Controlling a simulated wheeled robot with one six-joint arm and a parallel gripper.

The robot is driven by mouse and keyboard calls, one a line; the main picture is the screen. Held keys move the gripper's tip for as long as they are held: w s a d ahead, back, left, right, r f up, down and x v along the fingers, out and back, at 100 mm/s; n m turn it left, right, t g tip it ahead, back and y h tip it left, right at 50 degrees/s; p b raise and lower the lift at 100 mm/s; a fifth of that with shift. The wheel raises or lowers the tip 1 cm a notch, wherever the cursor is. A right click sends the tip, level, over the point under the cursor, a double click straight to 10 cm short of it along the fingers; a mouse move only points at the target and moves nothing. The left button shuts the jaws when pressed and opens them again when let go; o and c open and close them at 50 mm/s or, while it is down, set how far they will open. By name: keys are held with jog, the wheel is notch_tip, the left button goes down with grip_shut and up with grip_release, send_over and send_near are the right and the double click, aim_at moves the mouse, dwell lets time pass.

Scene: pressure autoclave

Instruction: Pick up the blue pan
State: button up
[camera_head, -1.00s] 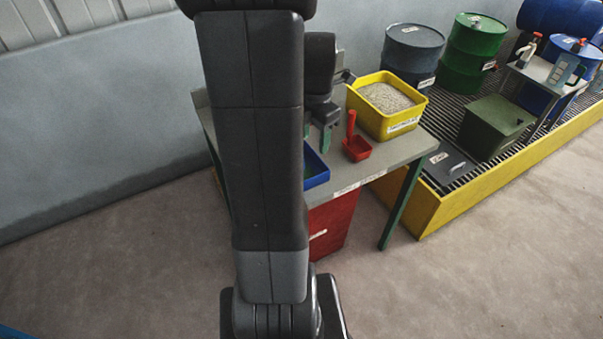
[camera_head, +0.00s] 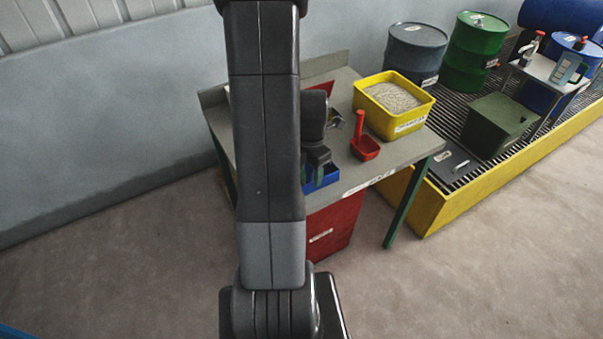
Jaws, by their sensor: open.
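The blue pan (camera_head: 329,178) lies on the grey table (camera_head: 408,152) near its front edge. Only its right part shows, because my arm covers the rest. My gripper (camera_head: 318,172) is at the pan, with its green fingers pointing down over or into it. The fingers are partly hidden behind my arm and the wrist. My gripper is open, and I cannot tell whether it touches the pan.
A red scoop (camera_head: 364,142) stands right of the pan, beside a yellow bin (camera_head: 408,119) of pale granules. A red bin (camera_head: 338,229) is under the table. Drums (camera_head: 415,52) and a green box (camera_head: 492,127) stand on a yellow-edged grating to the right.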

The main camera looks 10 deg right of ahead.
jog(key=shift+f, duration=0.3)
jog(key=shift+c, duration=0.2)
jog(key=c, duration=1.1)
jog(key=shift+r, duration=0.15)
